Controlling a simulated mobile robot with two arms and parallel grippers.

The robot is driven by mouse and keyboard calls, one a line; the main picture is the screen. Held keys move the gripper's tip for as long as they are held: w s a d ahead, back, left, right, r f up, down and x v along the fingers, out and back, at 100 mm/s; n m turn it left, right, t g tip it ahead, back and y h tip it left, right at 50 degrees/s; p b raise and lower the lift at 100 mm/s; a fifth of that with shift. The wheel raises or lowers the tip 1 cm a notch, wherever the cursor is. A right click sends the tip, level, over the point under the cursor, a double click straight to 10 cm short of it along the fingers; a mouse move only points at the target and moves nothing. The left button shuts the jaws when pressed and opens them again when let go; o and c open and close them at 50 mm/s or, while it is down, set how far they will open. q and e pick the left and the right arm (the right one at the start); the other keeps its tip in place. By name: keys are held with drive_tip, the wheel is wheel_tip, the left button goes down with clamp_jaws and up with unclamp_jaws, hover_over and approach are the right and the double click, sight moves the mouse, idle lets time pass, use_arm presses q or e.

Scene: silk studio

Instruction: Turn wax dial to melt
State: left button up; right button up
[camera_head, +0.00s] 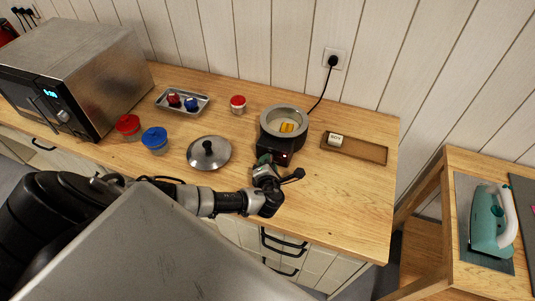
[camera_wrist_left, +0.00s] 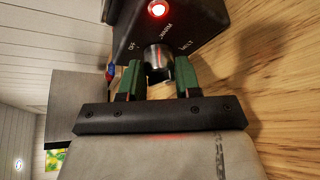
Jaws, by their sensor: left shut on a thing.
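The wax melter (camera_head: 285,125) is a dark pot with a pale rim on the counter, with a yellow wax piece (camera_head: 287,128) inside. Its black control box (camera_wrist_left: 195,22) bears the labels OFF, WARM and MELT around a silver dial (camera_wrist_left: 158,56), and a red light (camera_wrist_left: 157,9) glows above. My left gripper (camera_head: 265,161) is at the front of the box. I cannot tell which label the dial points at. My right gripper is not in view.
A metal lid (camera_head: 209,153) lies left of the melter, with red (camera_head: 128,127) and blue (camera_head: 155,140) jars beyond. A wooden tray (camera_head: 365,150) holding a white block (camera_head: 335,140) is at right. The melter's cord runs to a wall socket (camera_head: 335,58).

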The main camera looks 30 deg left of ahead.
use_arm(q)
drive_tip(key=shift+m+y, duration=0.7)
drive_tip(key=shift+m, duration=0.5)
drive_tip(key=shift+t, duration=0.3)
drive_tip(key=o, duration=0.9)
drive_tip(key=shift+f, duration=0.1)
drive_tip(key=shift+d, duration=0.1)
drive_tip(key=shift+s+d, duration=0.2)
drive_tip(key=shift+s, duration=0.05)
drive_tip(key=b+v, duration=0.1)
drive_tip(key=v, duration=0.9)
drive_tip(key=shift+b, duration=0.3)
drive_tip(key=shift+o, duration=0.2)
drive_tip(key=shift+d, duration=0.1)
